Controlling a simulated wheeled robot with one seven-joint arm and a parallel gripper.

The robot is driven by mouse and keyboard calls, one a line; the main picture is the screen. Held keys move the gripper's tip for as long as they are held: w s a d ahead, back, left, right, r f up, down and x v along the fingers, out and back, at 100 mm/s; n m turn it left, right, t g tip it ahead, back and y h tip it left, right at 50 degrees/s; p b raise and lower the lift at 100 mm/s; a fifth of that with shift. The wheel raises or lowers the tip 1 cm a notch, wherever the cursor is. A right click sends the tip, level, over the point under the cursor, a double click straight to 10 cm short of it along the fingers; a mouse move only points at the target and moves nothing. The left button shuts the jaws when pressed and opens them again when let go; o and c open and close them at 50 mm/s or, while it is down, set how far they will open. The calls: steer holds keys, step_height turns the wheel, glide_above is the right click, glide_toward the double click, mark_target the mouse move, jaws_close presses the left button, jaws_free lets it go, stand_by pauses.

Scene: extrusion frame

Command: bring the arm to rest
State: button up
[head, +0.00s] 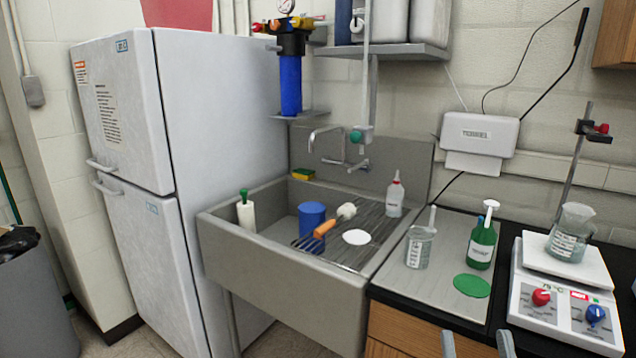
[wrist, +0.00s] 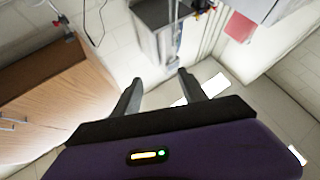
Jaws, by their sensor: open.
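My gripper (wrist: 158,92) is open, with its two grey fingers apart and nothing between them in the wrist view. In the head view only the tips of my gripper (head: 477,345) show at the bottom edge, in front of the wooden cabinet and black counter. The rest of my arm is out of view there. The fingertips appear clear of the objects on the counter.
A hotplate (head: 533,300) bearing a beaker (head: 569,238) stands at right. A green bottle (head: 482,247), another beaker (head: 418,250) and a green disc (head: 472,286) are on the counter. The sink (head: 285,290) and refrigerator (head: 225,130) stand left.

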steer(key=s+f+g+y, duration=0.1)
steer(key=s+f+g, duration=0.4)
steer(key=s+f, duration=0.5)
steer(key=s+d+f+g, duration=0.1)
steer(key=s+f+g, duration=0.4)
steer(key=s+f, duration=0.5)
steer(key=s, duration=0.7)
steer(key=shift+s+m+y, duration=0.4)
steer(key=shift+d+r, duration=0.1)
steer(key=shift+c, duration=0.2)
